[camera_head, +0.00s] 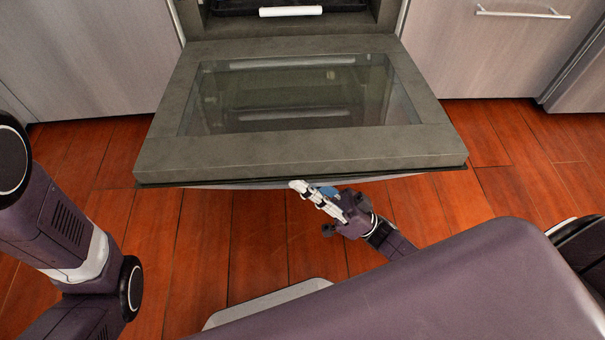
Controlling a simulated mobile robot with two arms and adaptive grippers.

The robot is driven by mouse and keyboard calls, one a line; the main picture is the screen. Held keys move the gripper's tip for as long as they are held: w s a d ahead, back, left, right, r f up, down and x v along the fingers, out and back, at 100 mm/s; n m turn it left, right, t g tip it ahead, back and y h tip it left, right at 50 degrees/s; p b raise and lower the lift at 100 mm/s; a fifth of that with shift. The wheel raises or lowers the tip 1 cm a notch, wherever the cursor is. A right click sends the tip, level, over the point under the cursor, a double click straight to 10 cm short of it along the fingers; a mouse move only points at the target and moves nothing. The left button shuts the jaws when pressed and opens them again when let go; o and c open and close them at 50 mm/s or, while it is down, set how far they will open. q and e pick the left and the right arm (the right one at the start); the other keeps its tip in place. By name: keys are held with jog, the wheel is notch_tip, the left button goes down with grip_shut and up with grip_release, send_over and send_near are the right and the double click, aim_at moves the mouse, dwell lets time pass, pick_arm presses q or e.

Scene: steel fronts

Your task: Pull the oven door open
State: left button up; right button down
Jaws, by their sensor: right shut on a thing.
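The oven door (300,155) is a grey-framed panel with a glass window (300,95). It is folded down and lies about level, its inner face up. Its handle (240,185) shows only as a thin pale strip below the front edge; most of it is hidden under the door. My right gripper (318,196) is at the middle of that front edge, shut on the handle, its fingertips partly under the door. My left gripper is out of view; only links of my left arm show at the left.
The oven cavity (290,22) is open at the top, with a dark rack or tray and a white bar inside. The red wooden floor (230,240) is clear around the door.

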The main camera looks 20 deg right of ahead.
jog(key=c, duration=1.8)
grip_release()
jog(key=shift+d, duration=0.1)
jog(key=shift+o, duration=0.2)
jog(key=v, duration=0.7)
jog(key=shift+f, duration=0.2)
jog(key=shift+s+d, duration=0.1)
